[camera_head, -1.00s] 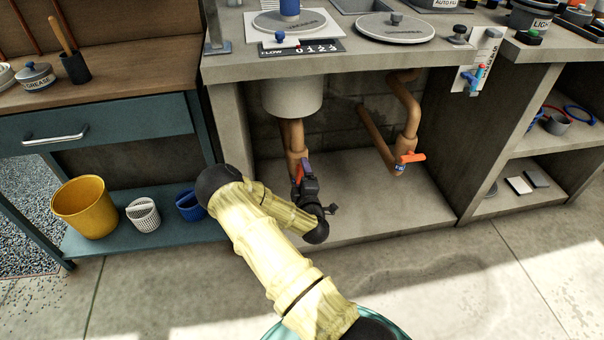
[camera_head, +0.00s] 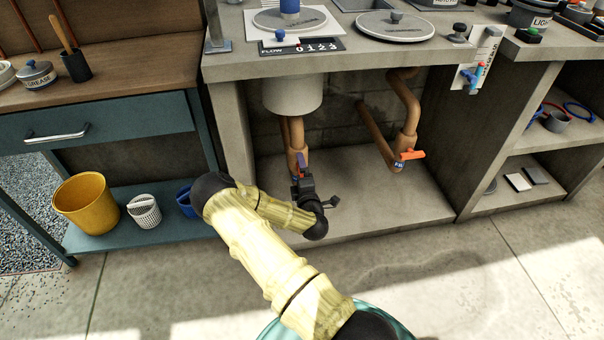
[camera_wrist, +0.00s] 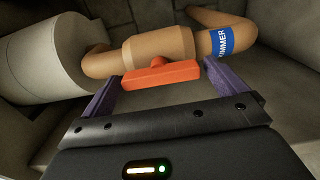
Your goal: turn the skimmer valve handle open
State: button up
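The orange skimmer valve handle (camera_wrist: 162,75) sits on a copper-coloured pipe (camera_wrist: 158,46) in the wrist view. A blue label (camera_wrist: 220,40), partly readable as "SKIMMER", wraps the pipe to the right. The handle appears to run roughly along the pipe in this view. My gripper (camera_wrist: 162,72) is open, with one purple finger near each end of the handle; I cannot tell whether either touches. In the head view my gripper (camera_head: 299,161) is at the left pipe (camera_head: 292,132) under the counter and mostly hides the handle.
A grey cylinder (camera_head: 292,95) hangs above the left pipe; it also shows in the wrist view (camera_wrist: 45,58). A second pipe with an orange handle (camera_head: 411,155) stands to the right. The shelf floor (camera_head: 370,190) is clear. A yellow bucket (camera_head: 85,205) stands at left.

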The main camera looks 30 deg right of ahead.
jog(key=shift+s, duration=0.1)
jog(key=p+v, duration=0.4)
jog(key=v, duration=1.3)
jog(key=shift+s+p, duration=0.2)
jog(key=shift+p, duration=0.15)
jog(key=shift+r, duration=0.1)
